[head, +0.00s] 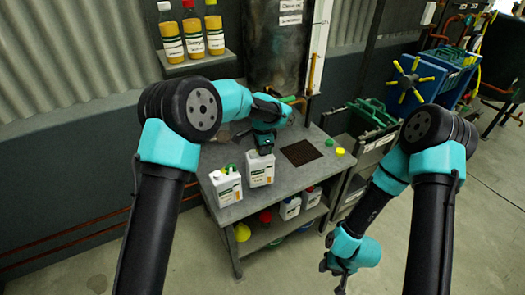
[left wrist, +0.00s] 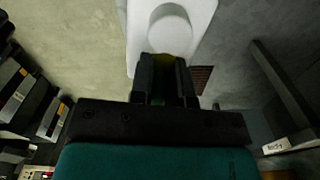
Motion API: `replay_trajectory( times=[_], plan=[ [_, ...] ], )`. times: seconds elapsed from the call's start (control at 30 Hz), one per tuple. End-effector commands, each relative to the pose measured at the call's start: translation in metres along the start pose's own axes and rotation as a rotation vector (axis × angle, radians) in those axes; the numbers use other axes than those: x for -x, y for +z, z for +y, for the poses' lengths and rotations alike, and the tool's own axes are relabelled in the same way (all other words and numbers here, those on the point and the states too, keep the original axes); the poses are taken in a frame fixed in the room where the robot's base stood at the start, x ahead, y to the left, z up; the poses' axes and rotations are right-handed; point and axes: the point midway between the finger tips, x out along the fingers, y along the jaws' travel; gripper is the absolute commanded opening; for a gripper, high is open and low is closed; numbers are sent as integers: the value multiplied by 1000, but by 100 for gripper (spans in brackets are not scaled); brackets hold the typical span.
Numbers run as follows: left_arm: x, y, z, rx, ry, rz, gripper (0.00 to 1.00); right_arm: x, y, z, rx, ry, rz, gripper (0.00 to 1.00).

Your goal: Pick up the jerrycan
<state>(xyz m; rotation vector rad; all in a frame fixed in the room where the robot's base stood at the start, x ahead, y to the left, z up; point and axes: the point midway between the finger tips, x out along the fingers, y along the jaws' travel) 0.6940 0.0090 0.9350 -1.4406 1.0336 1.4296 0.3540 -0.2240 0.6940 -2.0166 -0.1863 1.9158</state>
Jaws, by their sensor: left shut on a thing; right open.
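A white jerrycan (head: 260,171) with a green and white label is upright at the bench top, below my left gripper (head: 264,148). My left gripper is shut on its top part. In the left wrist view the white jerrycan (left wrist: 190,12) shows beyond the gripper fingers (left wrist: 166,62), which hide the held part. I cannot tell whether its base touches the bench. A second white jerrycan (head: 227,188) with a green cap stands just left of it. My right gripper (head: 339,276) is open and empty, low over the floor at the right.
The grey bench (head: 290,178) has a dark grate (head: 301,152) and yellow cap (head: 340,152) at its right. Its lower shelf holds white containers (head: 290,208). Bottles (head: 193,33) stand on a wall shelf. A dark cylinder (head: 277,50) rises behind the bench. Grey crates (head: 370,150) stand right.

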Motion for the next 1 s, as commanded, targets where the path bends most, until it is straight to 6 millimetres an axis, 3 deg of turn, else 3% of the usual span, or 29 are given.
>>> replay_trajectory(
  times=[0.27, 0.8, 1.0],
  plan=[
    [4, 9, 28, 0, -1, 0, 0, 0, 0, 0, 0, 0, 0, 42],
    [15, 40, 128, -2, -1, 0, 0, 0, 0, 0, 0, 0, 0, 42],
    [16, 45, 143, 0, -1, 1, 0, 0, 0, 0, 0, 0, 0, 42]
  ],
)
